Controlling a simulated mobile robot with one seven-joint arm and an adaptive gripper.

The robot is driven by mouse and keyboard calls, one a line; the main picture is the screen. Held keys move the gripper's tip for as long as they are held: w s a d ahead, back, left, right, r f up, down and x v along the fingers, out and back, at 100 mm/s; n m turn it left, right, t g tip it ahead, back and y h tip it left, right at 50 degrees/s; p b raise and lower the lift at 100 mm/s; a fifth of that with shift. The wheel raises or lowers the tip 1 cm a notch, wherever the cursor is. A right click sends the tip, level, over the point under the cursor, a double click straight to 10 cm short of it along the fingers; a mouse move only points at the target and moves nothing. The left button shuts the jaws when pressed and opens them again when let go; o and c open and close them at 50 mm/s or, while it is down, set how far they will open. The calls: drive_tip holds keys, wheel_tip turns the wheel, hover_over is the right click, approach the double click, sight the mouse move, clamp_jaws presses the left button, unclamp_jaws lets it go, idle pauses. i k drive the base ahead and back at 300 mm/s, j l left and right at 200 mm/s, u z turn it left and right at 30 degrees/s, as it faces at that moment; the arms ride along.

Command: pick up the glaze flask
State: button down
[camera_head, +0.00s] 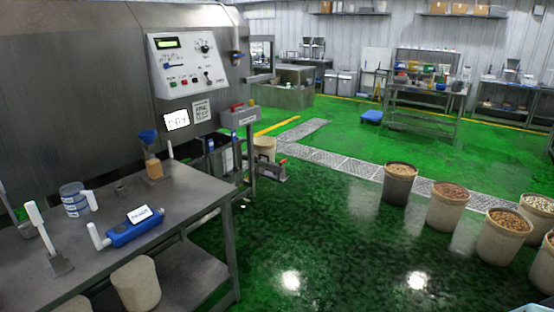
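A small vessel with amber-brown contents (154,168) stands upright at the far edge of the metal table on the left. A dark blue funnel-shaped top (148,136) shows above it. It looks most like the glaze flask, but its label is too small to read. My gripper is not in view, and nothing touches the vessel.
The metal table (185,210) also holds a blue-and-white jar (74,203), a blue handheld device (133,231) and a white-handled tool (45,235). A large grey machine with a control panel (187,65) rises behind. Several filled buckets (447,208) stand right; the green floor between is clear.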

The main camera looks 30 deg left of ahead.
sight(154, 168)
drive_tip(key=u, duration=2)
drive_tip(key=i+z, duration=0.2)
drive_tip(key=i, duration=0.5)
drive_tip(key=i+j+z, duration=0.25)
drive_tip(key=i, duration=0.45)
drive_tip(key=l, duration=0.05)
